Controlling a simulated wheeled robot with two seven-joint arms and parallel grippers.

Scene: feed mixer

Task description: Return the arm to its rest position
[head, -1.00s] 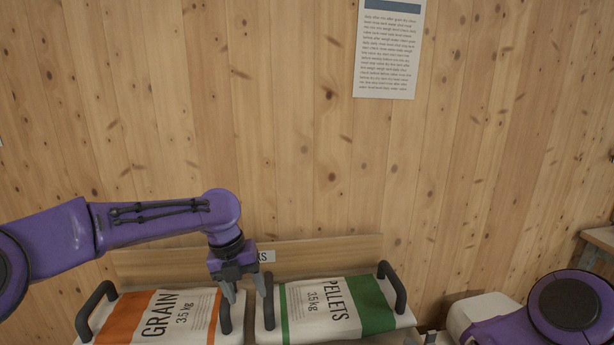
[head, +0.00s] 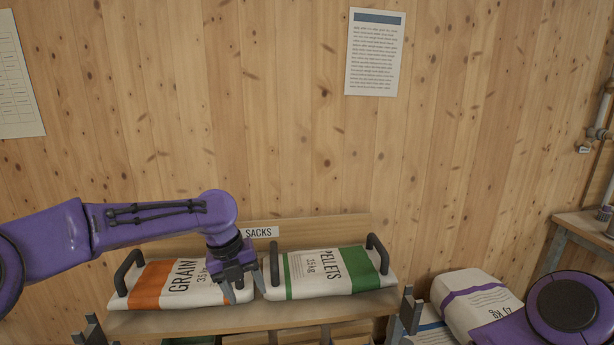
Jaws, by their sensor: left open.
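My left gripper (head: 238,290) is open, pointing down in front of the gap between two sacks. Its fingers look empty. My left arm (head: 130,222) comes in from the left, stretched out almost level. My right arm (head: 566,312) shows only as a purple link at the lower right; its gripper is out of view. The grain sack (head: 150,286), white with an orange band, lies on the shelf at the left. Its right end is partly hidden behind my left gripper. The pellets sack (head: 335,271), white with a green band, lies to the right. Both have dark handles.
The wooden shelf (head: 290,315) carries a SACKS label (head: 260,232) on its back board. Another white sack (head: 474,300) with a purple band stands right of the shelf, near my right arm. A wooden table (head: 590,232) is at the far right.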

